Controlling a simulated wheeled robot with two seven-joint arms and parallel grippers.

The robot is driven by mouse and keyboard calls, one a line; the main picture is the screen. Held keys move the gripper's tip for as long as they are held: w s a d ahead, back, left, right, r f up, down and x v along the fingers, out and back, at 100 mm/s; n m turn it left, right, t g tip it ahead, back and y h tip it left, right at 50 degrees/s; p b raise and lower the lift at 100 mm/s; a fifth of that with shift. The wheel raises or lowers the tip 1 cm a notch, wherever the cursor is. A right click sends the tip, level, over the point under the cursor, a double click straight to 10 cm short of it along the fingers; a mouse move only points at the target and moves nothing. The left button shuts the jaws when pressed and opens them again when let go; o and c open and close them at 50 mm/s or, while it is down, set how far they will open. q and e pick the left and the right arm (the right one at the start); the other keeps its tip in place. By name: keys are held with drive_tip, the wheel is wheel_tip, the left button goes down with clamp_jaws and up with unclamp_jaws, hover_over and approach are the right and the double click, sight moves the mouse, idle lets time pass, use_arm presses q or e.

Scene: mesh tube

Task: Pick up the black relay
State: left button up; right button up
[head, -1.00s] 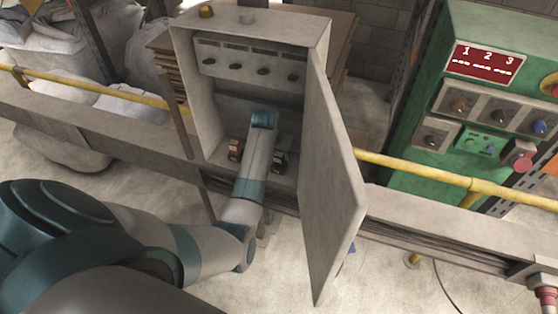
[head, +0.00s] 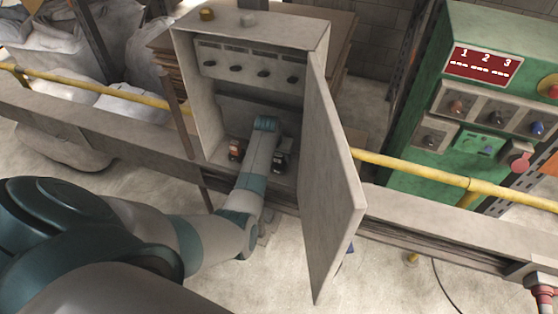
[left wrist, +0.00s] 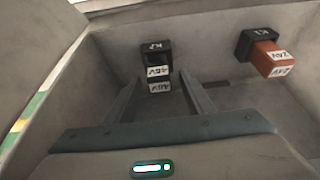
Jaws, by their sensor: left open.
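The black relay (left wrist: 157,53) with white labels sits in a black socket inside the open grey cabinet, upper middle of the left wrist view. In the head view the black relay (head: 280,160) shows just right of my left arm. My left gripper (left wrist: 158,78) is open, its two fingers pointing at the black relay, one to each side of it in the picture; I see no contact. The gap in depth is hard to judge. In the head view the gripper is hidden behind my own wrist. My right gripper is in neither view.
An orange relay (left wrist: 268,56) sits in a neighbouring socket; it also shows in the head view (head: 236,149). The cabinet door (head: 333,190) stands open on the right. A row of black knobs (head: 249,71) is above. A green control panel (head: 480,110) stands further right.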

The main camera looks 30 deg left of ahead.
use_arm(q)
drive_tip(key=shift+w+f, duration=0.2)
drive_tip(key=shift+f, duration=0.5)
drive_tip(key=c, duration=1.1)
